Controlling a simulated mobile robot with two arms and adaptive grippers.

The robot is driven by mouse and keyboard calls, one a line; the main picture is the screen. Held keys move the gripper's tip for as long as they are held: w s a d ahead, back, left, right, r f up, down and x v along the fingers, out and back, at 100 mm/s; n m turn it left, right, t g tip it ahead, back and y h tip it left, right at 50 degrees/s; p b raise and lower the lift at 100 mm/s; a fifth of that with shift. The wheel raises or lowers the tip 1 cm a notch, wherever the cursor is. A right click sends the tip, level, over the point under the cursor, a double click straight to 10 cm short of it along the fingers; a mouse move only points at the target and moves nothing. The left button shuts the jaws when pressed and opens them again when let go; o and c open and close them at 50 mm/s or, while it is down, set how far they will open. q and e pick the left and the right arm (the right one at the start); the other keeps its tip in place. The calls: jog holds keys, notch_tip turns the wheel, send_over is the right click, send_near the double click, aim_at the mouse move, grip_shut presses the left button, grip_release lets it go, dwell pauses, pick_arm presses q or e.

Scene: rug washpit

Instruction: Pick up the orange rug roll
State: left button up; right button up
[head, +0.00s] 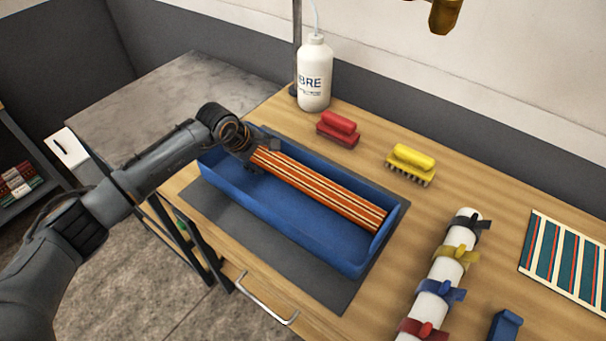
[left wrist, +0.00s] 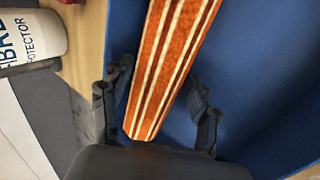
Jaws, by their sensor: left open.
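The orange rug roll (head: 325,190), with cream and dark red stripes, lies lengthwise in a blue tray (head: 290,230) on the wooden bench. My left gripper (head: 258,152) is at the roll's far-left end, over the tray's left end. In the left wrist view the open left gripper (left wrist: 158,78) has one finger on each side of the rug roll (left wrist: 170,60), with gaps visible between fingers and roll. The roll's near end shows between the fingers, close to the palm. My right gripper is not in view.
A white bottle (head: 314,75), a red brush (head: 338,128) and a yellow brush (head: 411,165) stand behind the tray. A white tube with coloured clamps (head: 433,285) and a striped rug (head: 566,262) lie to the right. A grey mat (head: 213,208) lies under the tray.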

pick_arm(q)
jog(key=shift+w+d+f, duration=0.15)
jog(key=shift+w+f, duration=0.05)
jog(key=shift+f, duration=0.15)
jog(key=shift+c, duration=0.2)
jog(key=c, duration=1.1)
jog(key=shift+r, duration=0.1)
grip_shut()
